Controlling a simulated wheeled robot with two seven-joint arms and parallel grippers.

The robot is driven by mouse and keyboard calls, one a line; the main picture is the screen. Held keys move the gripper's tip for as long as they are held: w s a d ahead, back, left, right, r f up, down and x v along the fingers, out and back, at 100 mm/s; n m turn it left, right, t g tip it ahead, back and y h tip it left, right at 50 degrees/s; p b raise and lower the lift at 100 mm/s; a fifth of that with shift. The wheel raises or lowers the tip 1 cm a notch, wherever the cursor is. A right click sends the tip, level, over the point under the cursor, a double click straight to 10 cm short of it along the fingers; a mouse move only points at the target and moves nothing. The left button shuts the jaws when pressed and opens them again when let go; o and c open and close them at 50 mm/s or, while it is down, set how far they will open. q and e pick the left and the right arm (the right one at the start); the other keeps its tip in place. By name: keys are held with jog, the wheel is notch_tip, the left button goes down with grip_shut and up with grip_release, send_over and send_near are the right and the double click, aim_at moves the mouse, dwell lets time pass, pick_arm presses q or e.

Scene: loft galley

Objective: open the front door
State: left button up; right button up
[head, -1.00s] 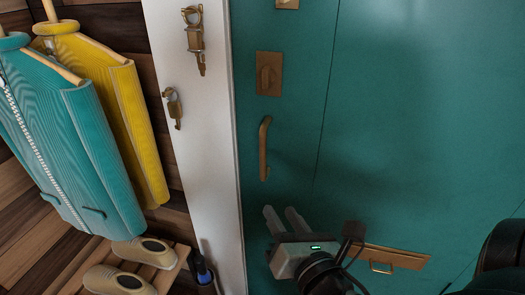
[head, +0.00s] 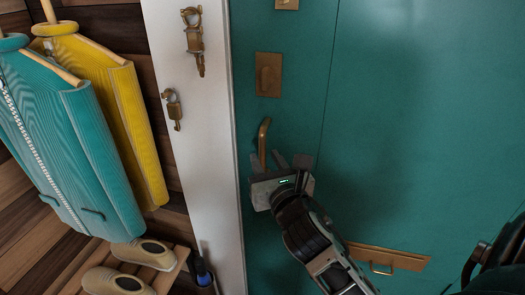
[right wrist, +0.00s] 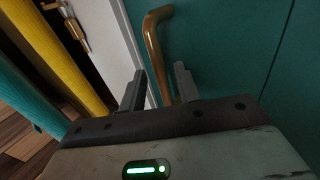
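The front door (head: 400,110) is teal and looks shut against the white frame (head: 190,140). Its brass pull handle (head: 264,140) stands upright near the door's left edge; its lower part is hidden behind my right gripper in the head view. My right gripper (head: 278,162) is at the handle's lower half with its fingers apart. In the right wrist view the handle (right wrist: 156,50) runs down between the two open fingertips (right wrist: 160,85); I cannot tell whether either finger touches it. A brass thumb-turn plate (head: 268,75) sits above the handle. My left gripper is not in view.
A brass mail slot (head: 390,258) is low on the door. Brass latch pieces (head: 194,40) are on the white frame. Yellow (head: 125,110) and teal (head: 75,150) coats hang at left, above shoes (head: 145,254) on a wooden rack. The door face right of the handle is clear.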

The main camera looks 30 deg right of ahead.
aim_at(263, 156)
jog(key=shift+x, duration=1.6)
jog(key=shift+a, duration=0.1)
grip_shut()
